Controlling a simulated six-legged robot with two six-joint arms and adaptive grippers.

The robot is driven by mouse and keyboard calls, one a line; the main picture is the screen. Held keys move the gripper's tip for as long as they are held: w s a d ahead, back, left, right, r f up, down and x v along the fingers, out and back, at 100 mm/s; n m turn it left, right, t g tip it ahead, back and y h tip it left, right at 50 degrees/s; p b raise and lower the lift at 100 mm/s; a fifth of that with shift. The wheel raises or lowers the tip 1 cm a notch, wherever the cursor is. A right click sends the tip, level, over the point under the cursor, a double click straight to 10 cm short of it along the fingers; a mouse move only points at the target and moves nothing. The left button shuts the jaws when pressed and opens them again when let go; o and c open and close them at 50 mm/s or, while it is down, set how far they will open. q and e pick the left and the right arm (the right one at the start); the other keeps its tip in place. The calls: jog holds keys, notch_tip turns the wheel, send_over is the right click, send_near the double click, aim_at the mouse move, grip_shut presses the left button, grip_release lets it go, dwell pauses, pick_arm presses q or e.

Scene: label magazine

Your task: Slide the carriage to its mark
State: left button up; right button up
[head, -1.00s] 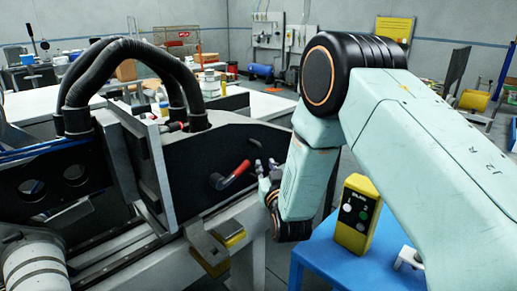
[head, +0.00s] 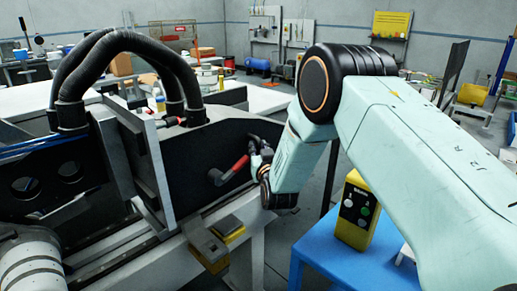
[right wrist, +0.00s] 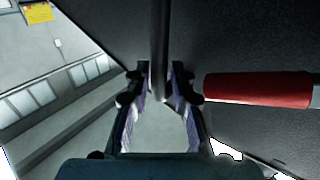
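The likely carriage is an upright grey plate (head: 149,165) on dark rails, between black side panels; I cannot make out its mark. A red-gripped handle (head: 240,165) sticks out of the black panel (head: 190,155) on the right. My right gripper (head: 256,158) is close to the panel, just right of the red grip. In the right wrist view its fingers (right wrist: 160,82) are apart, with a dark upright bar (right wrist: 160,40) in line with the gap; I cannot tell if they touch it. The red grip (right wrist: 258,90) lies right of the fingers.
Black hoses (head: 125,60) arch over the machine. A steel block with a yellow pad (head: 226,228) sits on the front edge of the bed. A yellow button box (head: 356,210) stands on a blue table (head: 325,240) below my right arm.

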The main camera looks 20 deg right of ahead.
jog(key=shift+w+d, duration=0.15)
jog(key=shift+w+f, duration=0.1)
jog(key=shift+c, duration=0.4)
grip_shut()
